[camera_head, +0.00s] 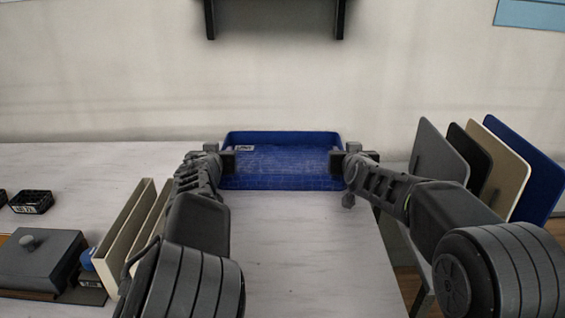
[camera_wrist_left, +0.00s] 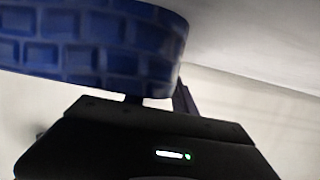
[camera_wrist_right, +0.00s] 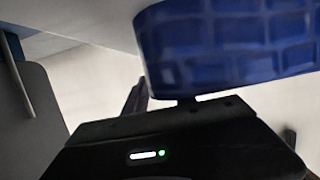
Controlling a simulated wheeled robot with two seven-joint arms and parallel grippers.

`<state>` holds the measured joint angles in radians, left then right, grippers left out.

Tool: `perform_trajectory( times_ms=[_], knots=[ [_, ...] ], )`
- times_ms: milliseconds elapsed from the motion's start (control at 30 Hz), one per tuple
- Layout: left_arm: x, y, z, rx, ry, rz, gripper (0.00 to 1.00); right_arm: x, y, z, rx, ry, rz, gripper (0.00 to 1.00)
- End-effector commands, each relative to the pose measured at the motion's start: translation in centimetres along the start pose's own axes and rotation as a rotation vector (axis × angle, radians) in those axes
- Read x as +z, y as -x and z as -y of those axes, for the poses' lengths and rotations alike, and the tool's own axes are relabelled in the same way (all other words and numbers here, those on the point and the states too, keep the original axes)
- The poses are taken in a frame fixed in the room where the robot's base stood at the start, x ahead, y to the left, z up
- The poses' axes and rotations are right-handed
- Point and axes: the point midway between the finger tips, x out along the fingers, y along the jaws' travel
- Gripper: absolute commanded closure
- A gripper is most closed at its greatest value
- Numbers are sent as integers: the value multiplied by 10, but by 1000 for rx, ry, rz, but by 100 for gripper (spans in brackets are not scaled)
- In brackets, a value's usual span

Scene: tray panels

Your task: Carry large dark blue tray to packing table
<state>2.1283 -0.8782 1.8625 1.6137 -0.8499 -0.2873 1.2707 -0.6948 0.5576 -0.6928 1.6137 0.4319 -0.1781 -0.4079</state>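The large dark blue tray (camera_head: 281,138) is at the far edge of the light table (camera_head: 300,235), close to the wall. It looks level. My left gripper (camera_head: 226,160) is at the tray's left side and my right gripper (camera_head: 338,160) at its right side. In the left wrist view the tray's ribbed wall (camera_wrist_left: 90,50) comes down to the left gripper, and one finger shows beside it. In the right wrist view the tray wall (camera_wrist_right: 235,45) meets the right gripper in the same way. Both grippers appear closed on the tray walls; the inner fingers are hidden.
Upright panels in grey, black, beige and blue (camera_head: 525,165) stand at the right. Beige panels (camera_head: 122,235), a grey lidded box (camera_head: 38,258) and a small black crate (camera_head: 32,201) are at the left. A dark wall bracket (camera_head: 275,5) hangs above. The table before the tray is clear.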

Motion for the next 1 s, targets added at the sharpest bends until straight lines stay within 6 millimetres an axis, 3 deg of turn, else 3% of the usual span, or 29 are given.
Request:
perform_trajectory(
  times_ms=[400,800,1000],
  knots=[
    [0,-10,0,0,1,0,68,0,-10,0,0,-1,0,68],
    [0,-10,0,0,1,0,100,0,-10,0,0,-1,0,100],
    [0,-10,0,0,1,0,100,0,-10,0,0,0,0,100]
  ],
)
